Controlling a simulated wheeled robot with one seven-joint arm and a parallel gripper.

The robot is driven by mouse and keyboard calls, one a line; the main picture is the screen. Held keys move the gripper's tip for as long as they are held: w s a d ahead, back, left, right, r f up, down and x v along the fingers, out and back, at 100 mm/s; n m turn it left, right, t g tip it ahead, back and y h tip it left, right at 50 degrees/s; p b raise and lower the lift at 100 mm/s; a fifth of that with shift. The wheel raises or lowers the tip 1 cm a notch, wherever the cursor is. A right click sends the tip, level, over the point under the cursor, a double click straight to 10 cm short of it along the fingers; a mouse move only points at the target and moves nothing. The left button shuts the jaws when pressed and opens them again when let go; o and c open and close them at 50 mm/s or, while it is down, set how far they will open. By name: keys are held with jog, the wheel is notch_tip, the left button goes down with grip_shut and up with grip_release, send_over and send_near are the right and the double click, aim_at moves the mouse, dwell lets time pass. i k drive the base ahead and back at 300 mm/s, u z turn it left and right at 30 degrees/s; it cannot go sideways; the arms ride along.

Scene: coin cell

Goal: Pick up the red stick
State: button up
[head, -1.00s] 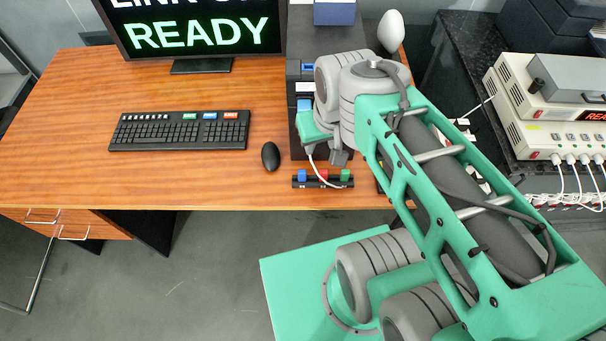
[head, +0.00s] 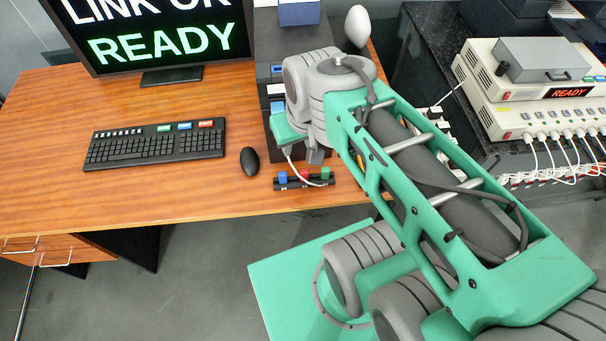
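The red stick (head: 303,175) stands in a small black holder (head: 291,186) near the front edge of the wooden desk. It sits between a blue stick (head: 283,177) and a green stick (head: 325,172). Only its short upper part shows, and a white cable crosses close to it. My gripper (head: 315,157) is above and slightly behind the holder, small and partly hidden by my wrist. It appears apart from the red stick. I cannot make out whether its fingers are open or shut.
A black mouse (head: 250,161) and a keyboard (head: 156,143) lie left of the holder. A monitor (head: 150,35) stands behind them. A dark device tower (head: 268,50) is behind my wrist. White power units (head: 530,90) with cables stand on the dark counter at right. The desk's front left is clear.

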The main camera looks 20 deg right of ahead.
aim_at(304, 173)
jog(key=z, duration=0.3)
jog(key=k, duration=1.1)
jog(key=u, duration=1.4)
jog(key=i, duration=0.5)
